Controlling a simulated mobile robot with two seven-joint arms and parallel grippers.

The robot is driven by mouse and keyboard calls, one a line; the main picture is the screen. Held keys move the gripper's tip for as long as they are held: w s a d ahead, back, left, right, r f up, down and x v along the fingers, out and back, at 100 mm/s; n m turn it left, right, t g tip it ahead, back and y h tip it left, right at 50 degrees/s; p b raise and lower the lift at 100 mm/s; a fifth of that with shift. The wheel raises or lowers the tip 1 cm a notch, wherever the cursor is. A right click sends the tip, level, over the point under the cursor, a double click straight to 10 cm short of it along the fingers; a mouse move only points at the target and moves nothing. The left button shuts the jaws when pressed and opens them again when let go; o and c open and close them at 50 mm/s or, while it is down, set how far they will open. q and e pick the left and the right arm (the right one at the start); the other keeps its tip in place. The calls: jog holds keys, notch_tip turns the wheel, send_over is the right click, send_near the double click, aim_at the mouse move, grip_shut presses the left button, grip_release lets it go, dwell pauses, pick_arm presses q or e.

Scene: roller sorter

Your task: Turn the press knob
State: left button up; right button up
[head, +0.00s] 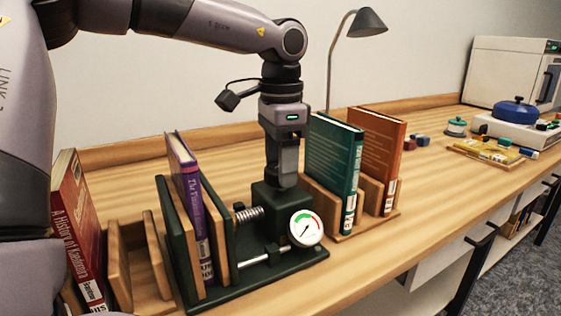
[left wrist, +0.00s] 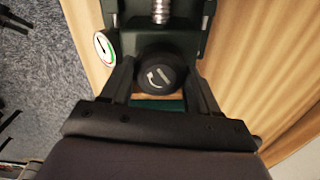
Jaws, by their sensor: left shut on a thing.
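The dark green press (head: 285,268) stands on the wooden bench with a spring, a rod and a round dial gauge (head: 305,229). A purple book (head: 190,200) stands between its boards. My left gripper (head: 284,170) points straight down at the right end of the press. In the left wrist view the round black press knob (left wrist: 160,72), with a white curved arrow on it, sits between the two fingers, and the gripper is shut on it. In the head view the knob is hidden by the gripper and press block. My right gripper is not in view.
A red book (head: 78,225) and an empty wooden rack (head: 118,265) stand left of the press. Green (head: 333,160) and orange (head: 375,155) books stand in a rack close to the right. A lamp (head: 368,22) rises behind. Bench space farther right is partly clear.

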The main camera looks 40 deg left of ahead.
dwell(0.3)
pick_arm(q)
jog(key=o, duration=1.1)
jog(key=shift+c, duration=0.2)
jog(key=shift+r+p, duration=0.75)
jog(key=shift+r, duration=2.8)
